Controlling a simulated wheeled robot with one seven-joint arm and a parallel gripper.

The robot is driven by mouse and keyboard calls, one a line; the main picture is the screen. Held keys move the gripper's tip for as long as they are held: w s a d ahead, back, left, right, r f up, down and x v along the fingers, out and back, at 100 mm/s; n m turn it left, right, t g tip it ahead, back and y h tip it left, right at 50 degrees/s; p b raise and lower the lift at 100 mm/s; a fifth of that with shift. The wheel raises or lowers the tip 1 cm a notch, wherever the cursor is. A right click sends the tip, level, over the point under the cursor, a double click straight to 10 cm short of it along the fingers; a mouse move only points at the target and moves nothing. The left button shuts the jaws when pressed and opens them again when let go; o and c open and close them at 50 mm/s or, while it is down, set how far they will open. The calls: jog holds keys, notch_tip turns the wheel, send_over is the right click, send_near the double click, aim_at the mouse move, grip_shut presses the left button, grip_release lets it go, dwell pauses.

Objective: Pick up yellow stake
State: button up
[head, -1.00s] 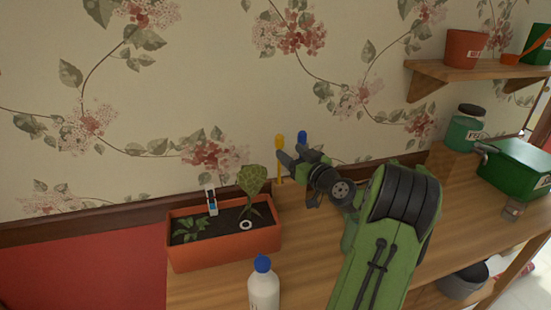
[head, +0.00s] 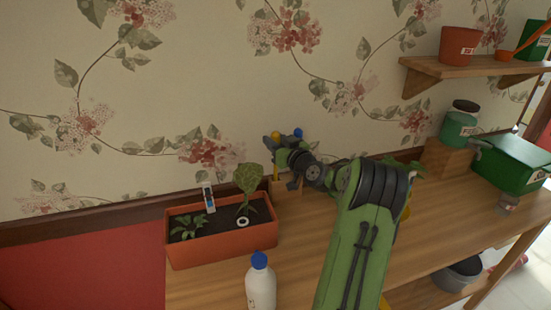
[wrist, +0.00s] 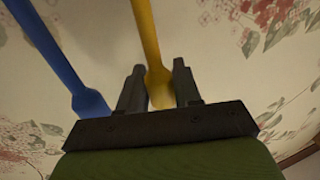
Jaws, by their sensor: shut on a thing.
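The yellow stake (wrist: 147,40) runs between the two fingers of my gripper (wrist: 157,75) in the wrist view. In the head view its yellow top (head: 276,135) shows just above my gripper (head: 275,143); most of its length is hidden. My gripper is shut on the yellow stake, near the wall behind the table. A blue stake (wrist: 55,55) is left of the fingers in the wrist view and apart from them. Its blue top (head: 298,132) shows behind my gripper in the head view.
A small wooden block (head: 287,187) stands below my gripper. An orange planter (head: 225,245) with plants is to its left. A white bottle with a blue cap (head: 261,285) stands in front. A green box (head: 510,165), a jar (head: 459,128) and a wall shelf (head: 470,66) are at right.

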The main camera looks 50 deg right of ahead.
grip_shut()
